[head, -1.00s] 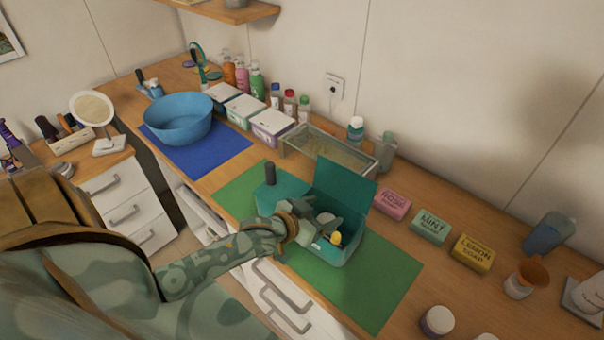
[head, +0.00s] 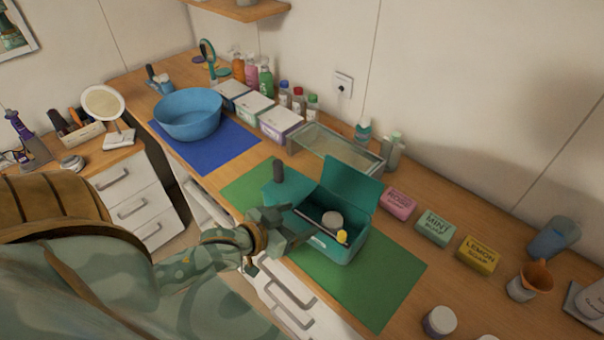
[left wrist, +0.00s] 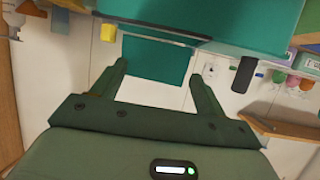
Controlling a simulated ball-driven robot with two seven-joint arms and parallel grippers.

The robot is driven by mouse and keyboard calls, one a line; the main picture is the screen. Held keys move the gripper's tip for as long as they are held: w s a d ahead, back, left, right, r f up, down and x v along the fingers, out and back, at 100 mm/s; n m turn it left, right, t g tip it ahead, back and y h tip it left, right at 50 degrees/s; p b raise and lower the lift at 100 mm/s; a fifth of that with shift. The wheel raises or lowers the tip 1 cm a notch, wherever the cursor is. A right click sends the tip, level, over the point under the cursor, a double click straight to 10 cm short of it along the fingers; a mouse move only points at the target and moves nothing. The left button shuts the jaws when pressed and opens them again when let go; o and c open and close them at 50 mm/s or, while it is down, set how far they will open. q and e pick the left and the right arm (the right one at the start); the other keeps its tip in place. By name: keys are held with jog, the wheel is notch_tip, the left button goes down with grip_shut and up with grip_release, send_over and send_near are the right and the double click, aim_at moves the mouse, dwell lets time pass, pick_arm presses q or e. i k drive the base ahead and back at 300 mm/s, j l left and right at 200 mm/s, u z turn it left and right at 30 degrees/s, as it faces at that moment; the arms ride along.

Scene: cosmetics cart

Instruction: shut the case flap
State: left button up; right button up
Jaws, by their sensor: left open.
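The teal case (head: 338,250) stands on the green mat, open. Its flap (head: 352,186) is raised at the back and leans slightly backward. Inside are a round pale item (head: 332,219) and a yellow-capped item (head: 342,237). My left gripper (head: 298,226) is open and empty at the case's front left; I cannot tell whether it touches the case. In the left wrist view, the fingers (left wrist: 160,80) are apart with nothing between them, and the flap (left wrist: 155,59) shows beyond them. My right gripper is out of view.
A dark cylinder (head: 278,171) stands at a teal block (head: 284,192) left of the case. A glass tray (head: 335,150) is behind. Pink (head: 398,203), mint (head: 435,228) and yellow (head: 478,254) soaps are to the right. The green mat's front right (head: 375,290) is clear.

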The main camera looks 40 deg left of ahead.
aim_at(352, 182)
jog(key=u, duration=1.1)
